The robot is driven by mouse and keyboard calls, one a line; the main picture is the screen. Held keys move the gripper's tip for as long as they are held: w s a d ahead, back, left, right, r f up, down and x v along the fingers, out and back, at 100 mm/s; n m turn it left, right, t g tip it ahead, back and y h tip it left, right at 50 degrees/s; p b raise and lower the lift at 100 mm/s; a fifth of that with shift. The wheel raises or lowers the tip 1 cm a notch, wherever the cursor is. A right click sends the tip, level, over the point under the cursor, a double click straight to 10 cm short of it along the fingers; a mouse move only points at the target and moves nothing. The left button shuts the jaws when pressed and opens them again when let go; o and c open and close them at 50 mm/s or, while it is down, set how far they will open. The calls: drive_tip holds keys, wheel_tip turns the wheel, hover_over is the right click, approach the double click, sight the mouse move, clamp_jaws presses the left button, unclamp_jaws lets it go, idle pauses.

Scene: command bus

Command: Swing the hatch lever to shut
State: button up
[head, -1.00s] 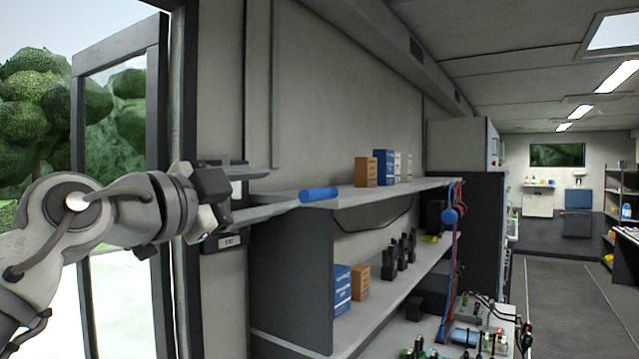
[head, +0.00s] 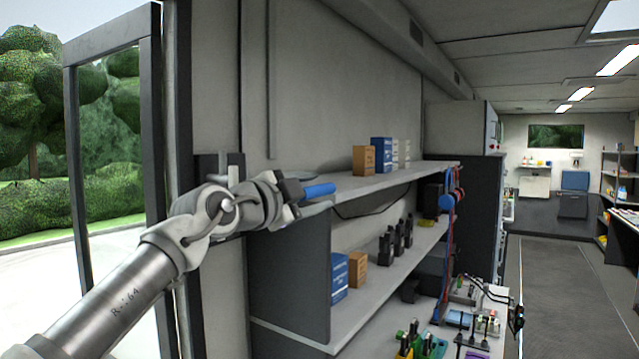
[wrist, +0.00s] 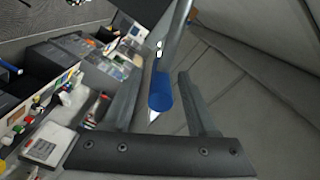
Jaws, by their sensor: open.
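The hatch lever shows mainly as its blue grip (head: 319,190), which points right in front of the shelf end in the head view. The rest of the lever and its wall mount are mostly hidden behind my arm. In the wrist view the blue grip (wrist: 161,92) sits between the two dark fingers, on a grey rod running up the picture. My gripper (head: 318,194) is open at the grip, one finger on each side. The wrist view shows gaps between the grip and the fingers of my gripper (wrist: 157,76).
A shelf unit (head: 290,270) with boxes and black handsets stands just right of the lever. An open glazed door (head: 155,130) is at the left. A bench (head: 470,320) with small items is low right. The aisle floor (head: 560,290) is clear.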

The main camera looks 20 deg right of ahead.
drive_tip(key=shift+x, duration=1.05)
clamp_jaws()
idle(0.7)
